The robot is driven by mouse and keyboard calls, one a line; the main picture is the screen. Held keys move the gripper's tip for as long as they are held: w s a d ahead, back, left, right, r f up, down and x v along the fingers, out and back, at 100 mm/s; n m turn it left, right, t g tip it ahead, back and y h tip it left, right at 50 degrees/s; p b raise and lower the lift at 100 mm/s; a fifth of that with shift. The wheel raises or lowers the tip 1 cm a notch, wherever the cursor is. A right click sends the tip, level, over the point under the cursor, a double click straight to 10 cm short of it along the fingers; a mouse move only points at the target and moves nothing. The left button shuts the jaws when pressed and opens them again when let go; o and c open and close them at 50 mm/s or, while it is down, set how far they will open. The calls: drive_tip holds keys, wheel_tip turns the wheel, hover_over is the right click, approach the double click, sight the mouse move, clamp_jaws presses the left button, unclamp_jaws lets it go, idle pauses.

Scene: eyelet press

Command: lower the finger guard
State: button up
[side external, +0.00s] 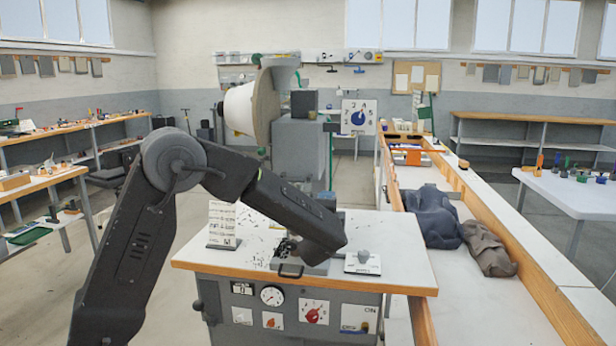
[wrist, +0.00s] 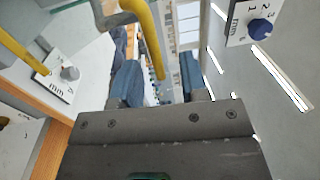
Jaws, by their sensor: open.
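In the wrist view, a curved yellow bar (wrist: 148,38), which looks like part of the finger guard, hangs down from the top toward the space between my gripper's blue fingertips (wrist: 158,82). A second yellow bar (wrist: 22,52) crosses the upper left; whether the two join is out of frame. My gripper is open, its blue fingers apart on either side of the bar's lower end. I cannot tell whether they touch it. In the side view my arm hides the gripper and most of the press on the bench top (side external: 215,262); no yellow bar shows there.
A small plate with a grey knob (wrist: 69,73) is at left in the wrist view. A plate with a blue knob (wrist: 260,28) is at upper right. In the side view, a card stand (side external: 222,222) and a knob plate (side external: 363,262) stand on the bench. Dark cloths (side external: 430,215) lie right.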

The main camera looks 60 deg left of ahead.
drive_tip(key=s+d, duration=0.1)
drive_tip(key=d, duration=0.5)
drive_tip(key=shift+s+d, duration=0.2)
drive_tip(key=shift+d, duration=0.2)
idle(0.4)
